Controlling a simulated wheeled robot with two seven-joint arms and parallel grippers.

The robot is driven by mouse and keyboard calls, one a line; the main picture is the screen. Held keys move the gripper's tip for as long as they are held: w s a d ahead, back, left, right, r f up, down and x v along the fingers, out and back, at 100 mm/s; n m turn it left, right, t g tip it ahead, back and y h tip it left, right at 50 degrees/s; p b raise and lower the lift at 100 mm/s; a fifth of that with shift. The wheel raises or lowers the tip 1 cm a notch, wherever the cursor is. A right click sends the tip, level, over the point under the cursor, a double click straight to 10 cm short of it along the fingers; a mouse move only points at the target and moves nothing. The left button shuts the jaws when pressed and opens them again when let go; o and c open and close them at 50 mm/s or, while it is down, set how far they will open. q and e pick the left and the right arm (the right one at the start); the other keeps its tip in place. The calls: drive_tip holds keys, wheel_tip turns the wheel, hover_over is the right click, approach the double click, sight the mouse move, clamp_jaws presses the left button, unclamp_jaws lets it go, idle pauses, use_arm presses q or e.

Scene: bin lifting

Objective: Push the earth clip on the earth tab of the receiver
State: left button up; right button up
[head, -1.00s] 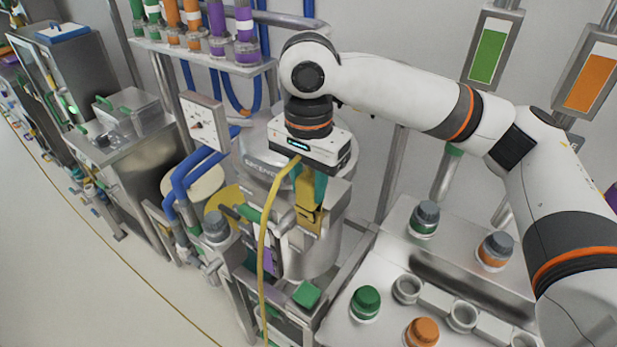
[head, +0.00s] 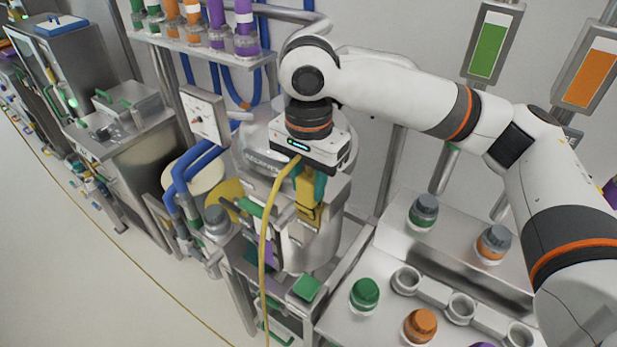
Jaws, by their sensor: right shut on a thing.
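My right gripper (head: 309,188) points down in the middle of the head view and is shut on the yellow earth clip (head: 309,208). A yellow cable (head: 267,225) hangs from beside the gripper down to the bottom of the picture. The clip is in front of the steel receiver (head: 318,245), which is partly hidden by my gripper and arm. The earth tab cannot be made out, and I cannot tell whether the clip touches it. My left gripper is not in view.
A bench with green (head: 364,293) and orange (head: 420,325) caps and empty sockets lies at the right. Blue hoses (head: 187,175) and a dial gauge (head: 204,118) are left of the receiver. The floor at the left is mostly clear, with a yellow line along it.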

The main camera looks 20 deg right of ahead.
drive_tip(key=shift+f, duration=0.1)
drive_tip(key=o, duration=1.3)
drive_tip(key=shift+c, duration=0.2)
wheel_tip(320, 180, up, 12)
drive_tip(key=b, duration=0.1)
drive_tip(key=shift+b, duration=0.3)
